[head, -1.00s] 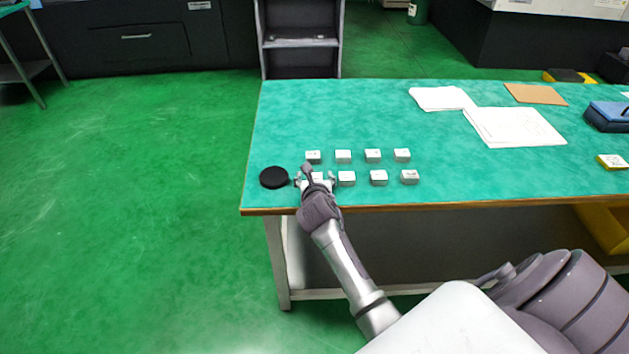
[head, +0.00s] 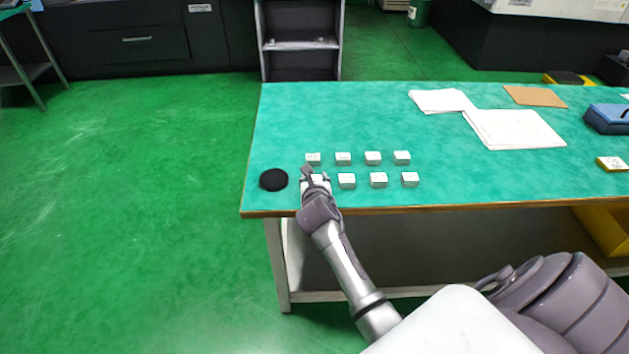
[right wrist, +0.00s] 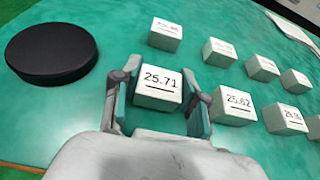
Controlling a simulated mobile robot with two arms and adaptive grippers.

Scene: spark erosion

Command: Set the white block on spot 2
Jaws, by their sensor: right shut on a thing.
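My right gripper (head: 315,179) is at the near left of the green table. It is shut on a white block marked 25.71 (right wrist: 158,84), with one finger on each side, as the right wrist view shows. I cannot tell whether this block is resting on the table or just lifted. The other similar white blocks stand in two rows, such as one behind the gripper (head: 313,159) and one marked 25.62 (right wrist: 238,103) beside it. No marked spot 2 can be made out. My left gripper is not in view.
A round black disc (head: 273,179) lies just left of the gripper. Papers (head: 515,128), a brown board (head: 535,96) and a blue case (head: 608,117) are farther right. The table (head: 330,115) is clear behind the blocks.

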